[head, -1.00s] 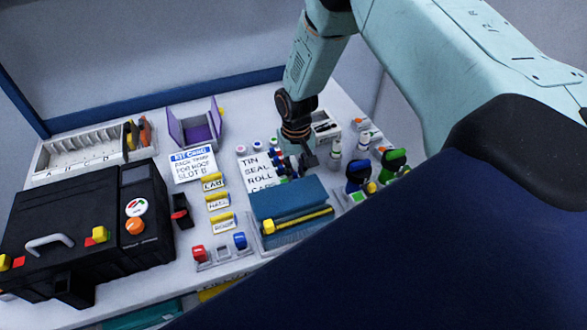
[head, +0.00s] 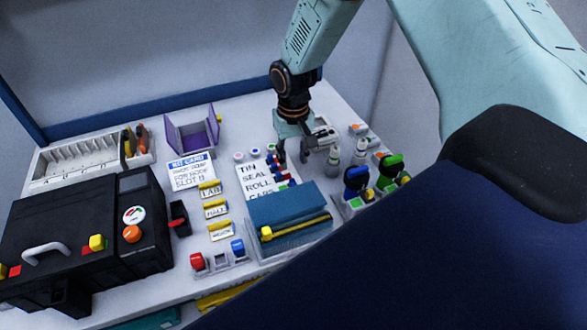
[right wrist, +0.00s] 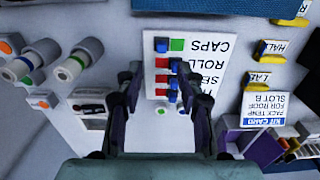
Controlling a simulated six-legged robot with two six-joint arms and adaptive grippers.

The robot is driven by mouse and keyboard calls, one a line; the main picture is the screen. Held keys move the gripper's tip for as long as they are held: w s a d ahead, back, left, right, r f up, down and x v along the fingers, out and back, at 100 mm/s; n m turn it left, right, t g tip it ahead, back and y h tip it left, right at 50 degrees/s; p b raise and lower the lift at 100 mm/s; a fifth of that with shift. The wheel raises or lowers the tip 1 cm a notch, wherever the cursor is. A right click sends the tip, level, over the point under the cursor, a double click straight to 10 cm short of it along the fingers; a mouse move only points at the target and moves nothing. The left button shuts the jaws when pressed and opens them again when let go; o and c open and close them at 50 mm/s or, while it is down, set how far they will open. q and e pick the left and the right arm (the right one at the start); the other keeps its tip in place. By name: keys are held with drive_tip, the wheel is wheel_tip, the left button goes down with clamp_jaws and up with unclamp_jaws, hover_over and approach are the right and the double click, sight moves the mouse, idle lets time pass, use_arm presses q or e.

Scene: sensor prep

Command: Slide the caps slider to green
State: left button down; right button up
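A white slider card (right wrist: 152,88), its labels upside down in the right wrist view, has rows TIN, SEAL, ROLL and CAPS. It also shows in the head view (head: 249,182). In the caps row the blue knob (right wrist: 161,45) sits at the picture's left and a green patch (right wrist: 177,45) shows beside it. In the other rows red shows at the left and blue knobs (right wrist: 173,66) sit at the right. My right gripper (right wrist: 160,76) is open and empty, its fingers either side of the lower rows, apart from the caps knob. My left gripper is not in view.
A blue box (head: 285,205) with a yellow bar stands just in front of the card. Bottles (head: 333,155) and blue and green handled items (head: 390,172) stand to the right. Yellow-topped label holders (head: 215,211) stand left of the card. A black case (head: 80,240) fills the left.

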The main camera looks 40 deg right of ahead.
drive_tip(key=shift+r, duration=2.25)
drive_tip(key=shift+s+f, duration=0.1)
drive_tip(key=shift+s, duration=0.05)
